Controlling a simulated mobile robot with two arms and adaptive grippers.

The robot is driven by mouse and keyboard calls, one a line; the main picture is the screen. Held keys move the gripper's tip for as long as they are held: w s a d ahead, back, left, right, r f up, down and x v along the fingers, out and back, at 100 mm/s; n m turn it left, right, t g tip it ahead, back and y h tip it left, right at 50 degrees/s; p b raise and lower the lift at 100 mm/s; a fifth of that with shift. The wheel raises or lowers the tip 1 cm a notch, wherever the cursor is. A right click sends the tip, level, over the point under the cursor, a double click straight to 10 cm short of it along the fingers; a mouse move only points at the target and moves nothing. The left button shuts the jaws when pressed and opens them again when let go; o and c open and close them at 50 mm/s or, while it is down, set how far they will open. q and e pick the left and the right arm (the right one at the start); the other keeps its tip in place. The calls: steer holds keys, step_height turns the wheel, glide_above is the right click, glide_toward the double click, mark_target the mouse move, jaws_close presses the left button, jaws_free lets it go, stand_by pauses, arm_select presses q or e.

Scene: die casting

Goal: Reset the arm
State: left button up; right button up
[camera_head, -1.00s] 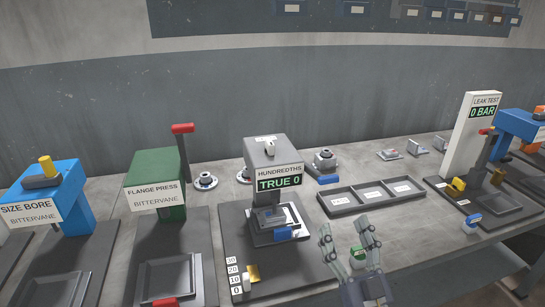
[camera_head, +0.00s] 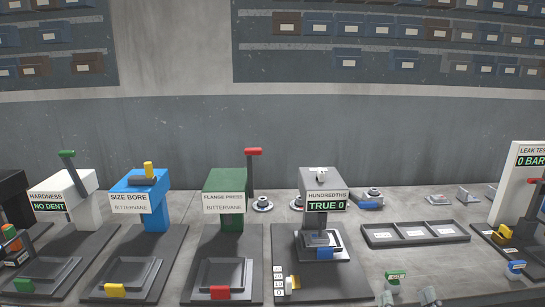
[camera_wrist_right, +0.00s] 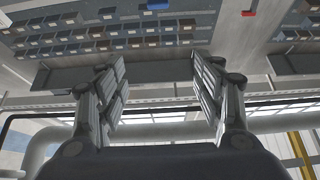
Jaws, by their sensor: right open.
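My right gripper (camera_head: 408,298) shows only by its fingertips at the bottom edge of the head view, right of the hundredths gauge. In the right wrist view my right gripper (camera_wrist_right: 160,100) has its two fingers wide apart with nothing between them. It faces the wall racks (camera_wrist_right: 125,40), away from the bench. My left gripper is not in the head view.
The bench carries the hardness tester (camera_head: 66,190), size bore press (camera_head: 140,190), flange press (camera_head: 225,190), hundredths gauge (camera_head: 323,180) reading TRUE 0 and leak test stand (camera_head: 518,185). A three-part tray (camera_head: 415,242) lies right of the gauge. A green-labelled piece (camera_head: 394,278) stands near the right fingertips.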

step_height(320, 180, down, 23)
steer(key=w+a+g, duration=0.1)
steer(key=w+g, duration=0.2)
steer(key=g, duration=0.3)
steer(key=s+a+f+g+p, duration=0.1)
steer(key=s+f+g, duration=0.2)
steer(key=f, duration=0.6)
steer(key=s+a+f+g+p, duration=0.15)
steer(key=s+f, duration=0.25)
steer(key=f, duration=0.4)
steer(key=s+f+g, duration=0.6)
steer(key=s+f, duration=0.6)
steer(key=f, duration=0.3)
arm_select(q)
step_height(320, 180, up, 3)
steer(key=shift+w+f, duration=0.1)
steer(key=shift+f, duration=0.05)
arm_select(e)
steer(key=s+f+n+g, duration=0.1)
steer(key=s+f+g, duration=0.2)
steer(key=s, duration=0.9)
steer(key=s+d+f+n+g, duration=0.1)
steer(key=s+f+g, duration=0.2)
steer(key=s, duration=0.9)
step_height(320, 180, down, 4)
steer(key=shift+r+h, duration=0.25)
steer(key=shift+h, duration=0.15)
